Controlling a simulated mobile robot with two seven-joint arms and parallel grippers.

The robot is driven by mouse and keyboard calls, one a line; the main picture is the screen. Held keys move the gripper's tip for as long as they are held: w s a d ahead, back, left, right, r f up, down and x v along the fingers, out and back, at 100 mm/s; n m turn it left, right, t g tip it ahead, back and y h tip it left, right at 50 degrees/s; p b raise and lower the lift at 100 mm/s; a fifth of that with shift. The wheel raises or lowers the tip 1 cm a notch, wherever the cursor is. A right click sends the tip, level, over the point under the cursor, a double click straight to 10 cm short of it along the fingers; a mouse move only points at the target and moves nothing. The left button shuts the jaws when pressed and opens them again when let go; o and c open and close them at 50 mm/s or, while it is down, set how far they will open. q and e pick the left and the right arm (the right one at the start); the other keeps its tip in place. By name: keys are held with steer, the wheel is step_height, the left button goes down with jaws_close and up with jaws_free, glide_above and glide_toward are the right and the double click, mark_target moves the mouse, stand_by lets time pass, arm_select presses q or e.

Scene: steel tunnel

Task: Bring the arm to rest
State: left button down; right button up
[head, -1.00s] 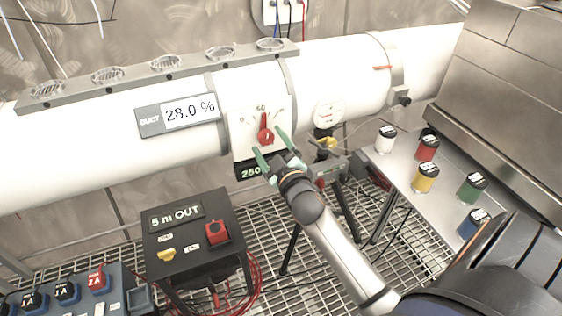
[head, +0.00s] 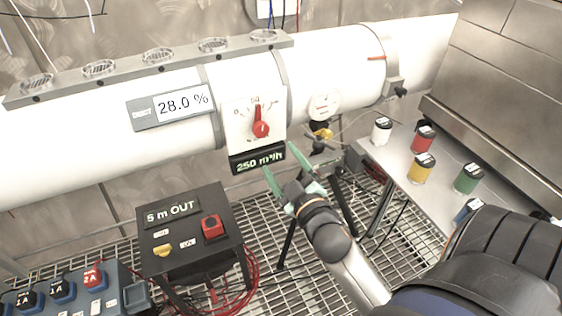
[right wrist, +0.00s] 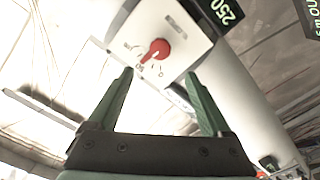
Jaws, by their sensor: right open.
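My right gripper (head: 280,164) is open and empty, with green fingers, just below and to the right of the dial panel on the white duct (head: 90,140). The red knob (head: 261,129) on that panel points up, near the 50 mark. In the right wrist view, the open fingers (right wrist: 160,95) show with the red knob (right wrist: 157,50) beyond them, apart from them. The display (head: 258,159) below the dial reads 250 m³/h, and the duct display (head: 183,105) reads 28.0 %. My left gripper is not in view.
A black box marked 5 m OUT (head: 185,232) stands at lower left, beside a blue switch box (head: 60,298). Several coloured jars, among them a yellow jar (head: 421,168), stand on a steel shelf (head: 392,158) at right. A gauge (head: 323,107) sits on the duct.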

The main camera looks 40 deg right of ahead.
steer(key=s+a+f+m+g+y, duration=0.1)
steer(key=s+a+f+g+y, duration=0.1)
steer(key=f, duration=0.6)
steer(key=s+a+f+m+g+y, duration=0.1)
steer(key=s+a+f+g+y, duration=0.1)
steer(key=s+a+f, duration=0.5)
steer(key=s+a+f+g+y+p, duration=0.1)
steer(key=s+a+f+g, duration=0.3)
steer(key=f, duration=0.6)
steer(key=shift+s+a+m+g+y, duration=0.35)
steer(key=shift+s+a+y, duration=0.35)
steer(key=shift+s, duration=0.45)
steer(key=shift+w, duration=0.1)
stand_by(0.6)
